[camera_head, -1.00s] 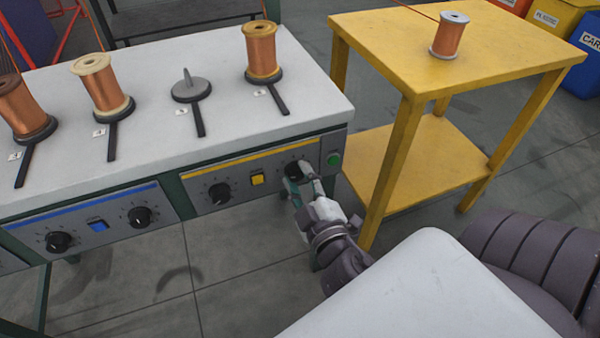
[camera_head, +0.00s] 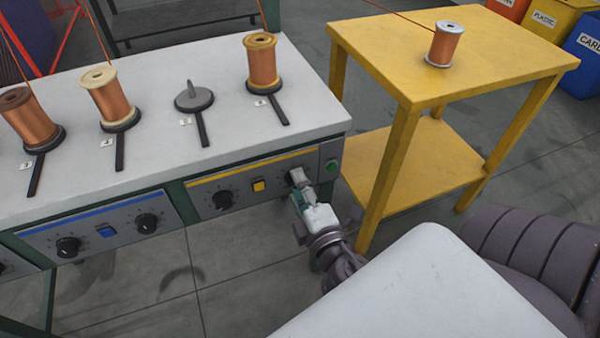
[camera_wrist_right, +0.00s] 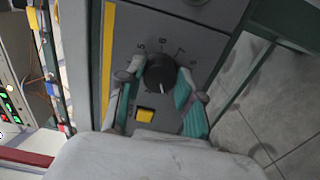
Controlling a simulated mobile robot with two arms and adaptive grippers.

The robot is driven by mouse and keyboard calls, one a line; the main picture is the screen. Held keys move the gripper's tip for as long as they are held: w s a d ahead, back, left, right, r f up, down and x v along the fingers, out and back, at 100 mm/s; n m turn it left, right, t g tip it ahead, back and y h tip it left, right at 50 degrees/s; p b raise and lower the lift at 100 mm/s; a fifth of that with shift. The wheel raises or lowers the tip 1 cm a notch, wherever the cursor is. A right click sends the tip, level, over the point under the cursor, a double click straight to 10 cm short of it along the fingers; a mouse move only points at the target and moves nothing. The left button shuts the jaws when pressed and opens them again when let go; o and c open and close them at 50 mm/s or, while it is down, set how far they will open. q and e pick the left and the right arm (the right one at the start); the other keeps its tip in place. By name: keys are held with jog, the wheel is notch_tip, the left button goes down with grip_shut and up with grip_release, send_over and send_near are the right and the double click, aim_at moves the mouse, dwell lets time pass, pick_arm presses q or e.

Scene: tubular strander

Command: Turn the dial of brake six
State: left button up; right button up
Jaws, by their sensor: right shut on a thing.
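The black round dial (camera_wrist_right: 160,72) is at the right end of the yellow-striped panel, with printed numbers around it. My right gripper (camera_wrist_right: 158,76) has a finger on each side of this dial and is shut on it. In the head view my right gripper (camera_head: 299,182) reaches the panel from the front and hides most of that dial. Another black dial (camera_head: 223,199) sits at the left of the same panel, with a yellow button (camera_head: 258,185) between them. My left gripper is not in view.
A green button (camera_head: 332,166) is just right of the gripped dial. A blue-striped panel (camera_head: 110,226) is to the left. Copper spools (camera_head: 261,62) stand on the white tabletop (camera_head: 215,75) above. A yellow table (camera_head: 385,40) stands close on the right.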

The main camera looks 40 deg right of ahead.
dwell(0.3)
jog(key=o, duration=1.2)
jog(key=shift+c, duration=0.2)
jog(key=shift+s, duration=0.15)
jog(key=v, duration=1.2)
jog(key=shift+a, duration=0.1)
